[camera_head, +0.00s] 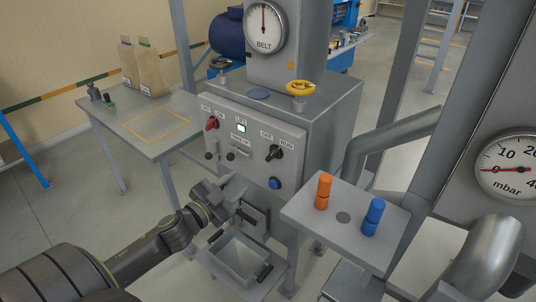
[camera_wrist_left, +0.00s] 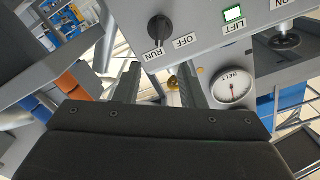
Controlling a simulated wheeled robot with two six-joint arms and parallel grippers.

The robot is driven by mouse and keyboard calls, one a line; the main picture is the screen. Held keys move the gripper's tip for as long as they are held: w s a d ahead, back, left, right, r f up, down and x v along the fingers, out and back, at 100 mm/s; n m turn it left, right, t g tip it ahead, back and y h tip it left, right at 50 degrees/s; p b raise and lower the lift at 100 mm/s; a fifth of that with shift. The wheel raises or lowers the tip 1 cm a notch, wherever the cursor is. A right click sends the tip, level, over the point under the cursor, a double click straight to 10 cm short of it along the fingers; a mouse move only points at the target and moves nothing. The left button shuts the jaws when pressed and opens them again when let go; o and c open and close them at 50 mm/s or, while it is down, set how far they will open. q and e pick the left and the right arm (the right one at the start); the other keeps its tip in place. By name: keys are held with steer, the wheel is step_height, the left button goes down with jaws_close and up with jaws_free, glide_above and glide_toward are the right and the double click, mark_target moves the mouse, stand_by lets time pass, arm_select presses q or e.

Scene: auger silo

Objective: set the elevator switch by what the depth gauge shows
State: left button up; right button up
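A black rotary switch (camera_head: 275,152) marked OFF and RUN sits at the right of the grey control panel (camera_head: 225,160). It also shows in the left wrist view (camera_wrist_left: 159,29), where its handle points toward RUN. A LIFT lamp (camera_head: 241,128) glows green. A BELT dial (camera_head: 264,27) has its needle upright. An mbar dial (camera_head: 505,165) at the right has its needle at the left, near zero. No dial with a readable depth label shows. My left gripper (camera_head: 238,199) is below the panel, apart from the switch. Its fingers (camera_wrist_left: 160,88) are apart and empty. My right gripper is not visible.
A red knob (camera_head: 211,123) and small levers share the panel; a blue button (camera_head: 274,183) is below. A grey bin (camera_head: 243,258) sits beneath my left gripper. A shelf (camera_head: 320,228) with orange and blue cylinders is right. A table (camera_head: 125,112) with bags stands left.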

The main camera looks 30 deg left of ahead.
mark_target(270, 156)
arm_select(q)
steer(key=w, duration=0.4)
steer(key=w+b, duration=0.1)
steer(key=w, duration=0.4)
steer(key=w+d+b, duration=0.1)
steer(key=w, duration=0.3)
steer(key=shift+w, duration=0.6)
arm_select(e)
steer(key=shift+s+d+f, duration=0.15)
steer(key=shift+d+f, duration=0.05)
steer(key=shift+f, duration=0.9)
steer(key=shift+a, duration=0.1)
arm_select(q)
jaws_close()
